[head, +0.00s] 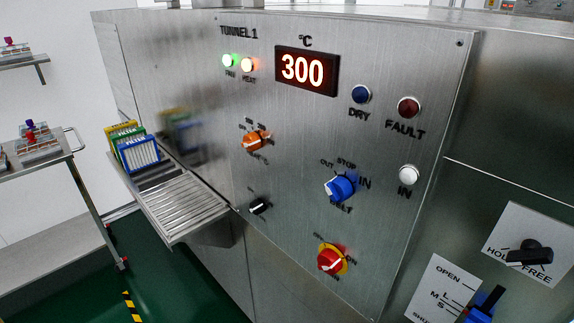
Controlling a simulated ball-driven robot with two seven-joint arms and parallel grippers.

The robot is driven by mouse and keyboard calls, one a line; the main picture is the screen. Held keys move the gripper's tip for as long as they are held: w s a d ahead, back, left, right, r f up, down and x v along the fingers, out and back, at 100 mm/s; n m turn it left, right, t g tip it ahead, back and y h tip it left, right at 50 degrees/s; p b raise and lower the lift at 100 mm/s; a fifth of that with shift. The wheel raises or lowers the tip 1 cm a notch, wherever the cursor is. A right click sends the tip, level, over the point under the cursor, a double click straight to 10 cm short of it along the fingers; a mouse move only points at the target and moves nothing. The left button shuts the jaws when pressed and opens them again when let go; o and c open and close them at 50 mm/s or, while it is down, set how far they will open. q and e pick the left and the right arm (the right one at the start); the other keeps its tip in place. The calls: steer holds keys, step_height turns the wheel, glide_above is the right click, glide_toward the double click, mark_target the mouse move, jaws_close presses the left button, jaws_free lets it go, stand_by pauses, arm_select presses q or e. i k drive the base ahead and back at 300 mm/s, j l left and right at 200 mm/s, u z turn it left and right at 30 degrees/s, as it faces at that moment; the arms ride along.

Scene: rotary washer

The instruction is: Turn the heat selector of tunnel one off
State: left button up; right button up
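The tunnel one panel (300,180) fills the middle of the head view, with TUNNEL 1 printed at its top left. An orange knob (256,140) with a light pointer line sits on its left side below the lamps. Small labels surround this knob, too small to read surely; it looks like the heat selector. Its pointer lies roughly level, tilted slightly up to the right. The red display (307,70) reads 300 °C. Neither of my grippers is in view.
A blue belt knob (340,188), a red knob on yellow (331,260) and a small black switch (259,207) share the panel. A roller conveyor (185,205) with colored racks (137,150) juts out left. A black HOLD/FREE handle (530,252) is at right.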

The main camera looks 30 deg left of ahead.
mark_target(252, 142)
steer(key=i+j+z, duration=0.15)
steer(key=j, duration=0.85)
steer(key=j+z, duration=0.2)
steer(key=j, duration=0.8)
steer(key=i, duration=0.05)
